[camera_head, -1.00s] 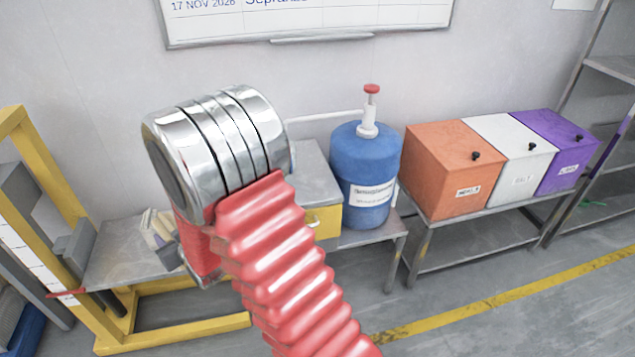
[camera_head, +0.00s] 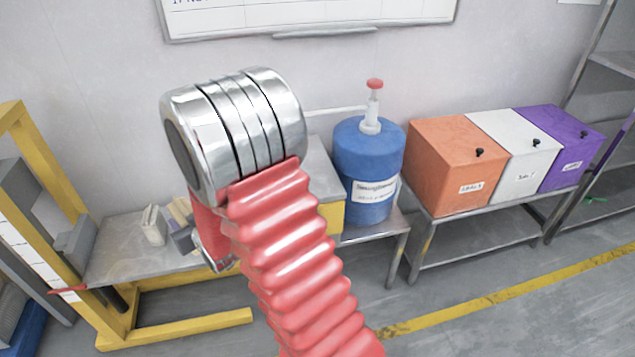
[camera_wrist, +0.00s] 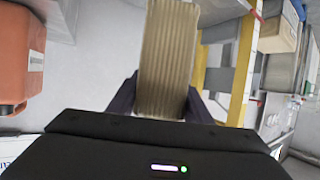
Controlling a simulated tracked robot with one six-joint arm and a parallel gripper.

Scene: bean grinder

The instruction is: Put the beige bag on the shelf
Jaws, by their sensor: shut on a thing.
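In the wrist view a ridged beige bag (camera_wrist: 168,50) stands between the two dark fingers of my gripper (camera_wrist: 160,92). The gripper is shut on it. In the head view my red arm with its silver joint fills the middle and hides most of the gripper and any clear view of the held bag. A grey metal shelf (camera_head: 612,62) stands at the far right of the head view, partly cut off by the frame edge.
A low bench (camera_head: 130,265) at left holds small pale packets (camera_head: 152,226) beside a yellow frame (camera_head: 45,165). A blue drum (camera_head: 368,155) stands right of my arm. Orange (camera_head: 455,165), white (camera_head: 515,150) and purple (camera_head: 560,140) bins sit on a low table near the shelf.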

